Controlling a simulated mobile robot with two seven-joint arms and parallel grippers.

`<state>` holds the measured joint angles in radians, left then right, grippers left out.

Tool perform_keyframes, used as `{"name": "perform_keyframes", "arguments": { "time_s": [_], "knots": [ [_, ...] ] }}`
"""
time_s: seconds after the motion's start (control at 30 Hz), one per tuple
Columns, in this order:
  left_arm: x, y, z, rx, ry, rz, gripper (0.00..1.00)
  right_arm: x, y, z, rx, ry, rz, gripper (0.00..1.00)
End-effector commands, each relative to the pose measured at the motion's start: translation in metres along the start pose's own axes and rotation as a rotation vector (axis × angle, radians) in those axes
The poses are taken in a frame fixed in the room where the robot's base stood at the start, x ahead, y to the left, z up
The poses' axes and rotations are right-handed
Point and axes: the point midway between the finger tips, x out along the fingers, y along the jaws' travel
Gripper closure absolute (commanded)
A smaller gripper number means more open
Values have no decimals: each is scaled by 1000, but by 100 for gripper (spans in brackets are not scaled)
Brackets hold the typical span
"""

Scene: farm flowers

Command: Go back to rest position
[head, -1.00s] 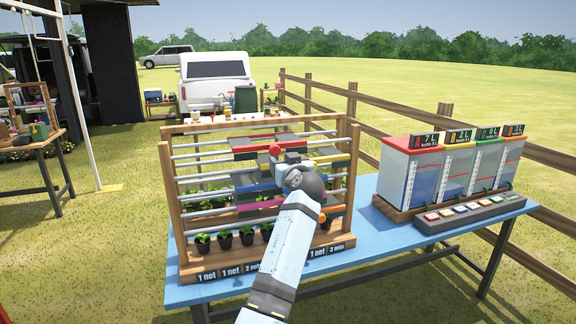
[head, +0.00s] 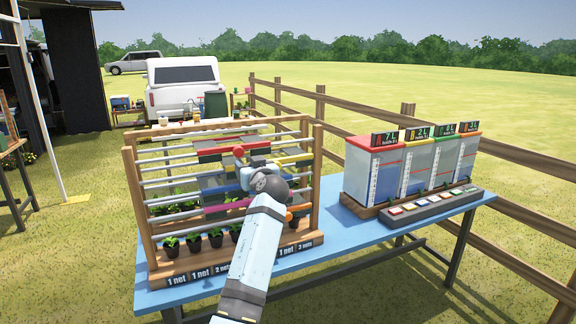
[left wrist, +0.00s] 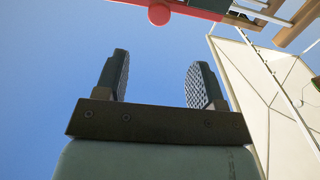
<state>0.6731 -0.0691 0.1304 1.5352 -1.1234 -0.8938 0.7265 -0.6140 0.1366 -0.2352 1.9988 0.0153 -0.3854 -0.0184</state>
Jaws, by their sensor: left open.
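My left arm reaches up from the bottom of the head view to the front of a wooden rack. The left gripper is mostly hidden there behind my own wrist. In the left wrist view my left gripper (left wrist: 155,78) is open, its two dark ridged fingers wide apart with only sky between them. A red bar with a round red knob (left wrist: 159,14) shows beyond the fingertips, apart from them. My right gripper is in neither view.
The wooden rack (head: 130,205) with metal rails, coloured slides and potted seedlings stands on a blue table (head: 345,235). Several tanks with coloured lids (head: 372,172) and a button panel (head: 430,205) stand at right. A wooden fence (head: 515,160) runs behind.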

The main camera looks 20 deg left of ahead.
Motion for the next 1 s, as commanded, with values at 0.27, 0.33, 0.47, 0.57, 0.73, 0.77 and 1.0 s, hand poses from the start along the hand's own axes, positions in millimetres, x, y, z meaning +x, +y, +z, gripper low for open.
{"name": "perform_keyframes", "arguments": {
  "time_s": [0.27, 0.33, 0.47, 0.57, 0.73, 0.77, 1.0],
  "knots": [
    [-7, 0, 23, 37, -19, 38, 37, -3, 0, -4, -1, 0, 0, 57],
    [-18, 0, 50, 79, -40, 90, 37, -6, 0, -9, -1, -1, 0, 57],
    [-54, -5, 120, 181, -98, 234, 37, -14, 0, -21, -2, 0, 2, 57],
    [-94, -13, 173, 250, -146, 360, 37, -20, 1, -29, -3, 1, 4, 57],
    [-175, -40, 252, 338, -233, 574, 37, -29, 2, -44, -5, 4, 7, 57],
    [-192, -46, 264, 348, -251, 612, 37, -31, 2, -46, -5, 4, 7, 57],
    [-334, -108, 331, 375, -390, 891, 37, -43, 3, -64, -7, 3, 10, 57]
  ]
}}
